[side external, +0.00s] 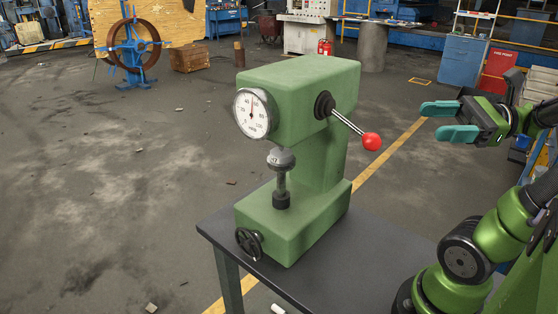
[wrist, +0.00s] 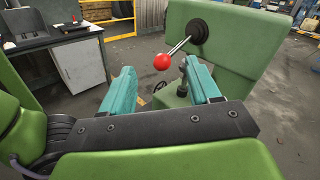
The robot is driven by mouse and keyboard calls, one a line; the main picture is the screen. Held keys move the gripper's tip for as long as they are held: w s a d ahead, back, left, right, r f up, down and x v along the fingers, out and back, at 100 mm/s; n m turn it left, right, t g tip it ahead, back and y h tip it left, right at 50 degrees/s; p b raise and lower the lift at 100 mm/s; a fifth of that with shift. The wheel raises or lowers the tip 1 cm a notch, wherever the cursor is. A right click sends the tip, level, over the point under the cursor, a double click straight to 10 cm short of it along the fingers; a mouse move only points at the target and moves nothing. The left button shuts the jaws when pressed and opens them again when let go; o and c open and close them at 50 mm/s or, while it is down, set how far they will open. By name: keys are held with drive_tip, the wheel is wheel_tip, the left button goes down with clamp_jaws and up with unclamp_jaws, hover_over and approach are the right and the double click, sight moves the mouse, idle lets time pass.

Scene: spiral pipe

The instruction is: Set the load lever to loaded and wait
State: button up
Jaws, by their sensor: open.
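The load lever (side external: 348,123) is a metal rod on the right side of the green tester (side external: 318,92), running from a black hub down to a red ball knob (side external: 371,141). The dial gauge (side external: 252,114) faces left, with its needle near the top. My gripper (side external: 438,121) is open and empty, to the right of the knob and apart from it. In the wrist view the red knob (wrist: 162,62) shows beyond and between the teal fingers, and the lever rod (wrist: 179,46) runs up right to its hub.
The tester stands on a dark table (side external: 370,252) with bare surface at the front right. A black handwheel (side external: 249,243) is at the tester's lower front. In the wrist view, a cabinet (wrist: 55,65) stands at the back left. The space between the knob and my gripper is clear.

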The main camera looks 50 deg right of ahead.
sight(355, 129)
drive_tip(key=shift+v, duration=1.65)
